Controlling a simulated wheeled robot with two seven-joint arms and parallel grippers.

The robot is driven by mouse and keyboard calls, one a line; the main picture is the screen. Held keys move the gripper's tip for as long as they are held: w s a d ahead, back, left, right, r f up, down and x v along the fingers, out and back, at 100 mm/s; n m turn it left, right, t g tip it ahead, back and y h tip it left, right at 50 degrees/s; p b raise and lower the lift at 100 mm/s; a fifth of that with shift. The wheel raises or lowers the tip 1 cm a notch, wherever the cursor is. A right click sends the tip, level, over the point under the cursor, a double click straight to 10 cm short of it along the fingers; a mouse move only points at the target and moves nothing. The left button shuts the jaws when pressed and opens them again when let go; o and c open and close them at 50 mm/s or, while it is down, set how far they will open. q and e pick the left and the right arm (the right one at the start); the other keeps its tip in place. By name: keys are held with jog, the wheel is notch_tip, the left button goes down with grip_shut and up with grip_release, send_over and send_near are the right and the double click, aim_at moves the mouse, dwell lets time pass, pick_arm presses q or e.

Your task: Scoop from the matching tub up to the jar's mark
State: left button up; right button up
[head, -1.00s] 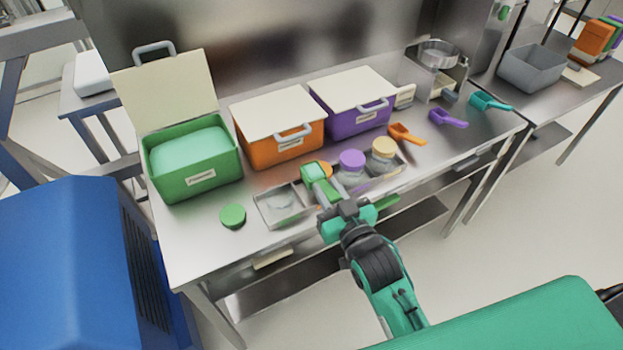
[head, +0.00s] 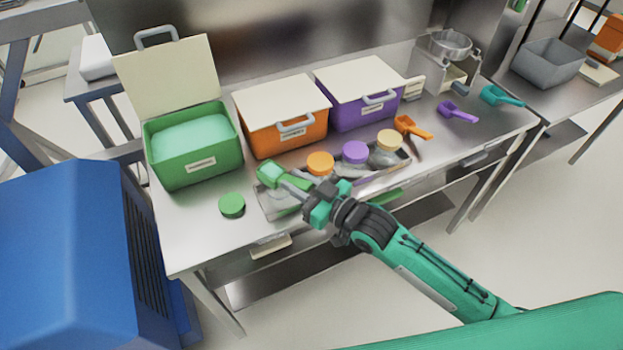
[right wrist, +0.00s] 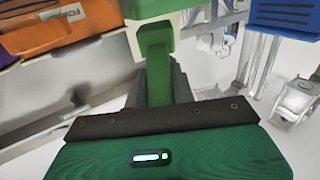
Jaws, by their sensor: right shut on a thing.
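My right gripper (head: 303,192) is shut on the handle of a green scoop (head: 271,174). The scoop is held above the left end of the jar tray. In the right wrist view the green scoop (right wrist: 156,55) stands out ahead of the gripper. The green tub (head: 192,165) is open at the left, its lid raised, with pale green contents. An uncapped clear jar (head: 281,203) sits in the tray's left end, partly hidden by the scoop and gripper; its mark cannot be seen. A green cap (head: 232,205) lies on the table. My left gripper is not in view.
Closed orange (head: 285,130) and purple (head: 362,105) tubs stand right of the green one. Jars with orange (head: 320,163), purple (head: 355,152) and tan (head: 389,140) lids fill the tray. Orange, purple and teal scoops lie to the right.

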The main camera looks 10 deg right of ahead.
jog(key=shift+w+f, duration=0.15)
jog(key=shift+f, duration=0.2)
jog(key=shift+g, duration=0.3)
jog(key=m, duration=0.4)
jog(key=shift+w+d+r, duration=0.2)
jog(key=shift+w+r, duration=0.05)
jog(key=m, duration=0.3)
jog(key=shift+w+d+f+m, duration=0.1)
jog(key=shift+w+d+m, duration=0.1)
jog(key=shift+m, duration=0.1)
jog(key=m, duration=0.2)
jog(key=f+m, duration=0.1)
jog(key=m, duration=0.2)
jog(key=w+d+m, duration=0.1)
jog(key=m, duration=0.1)
jog(key=shift+f, duration=0.25)
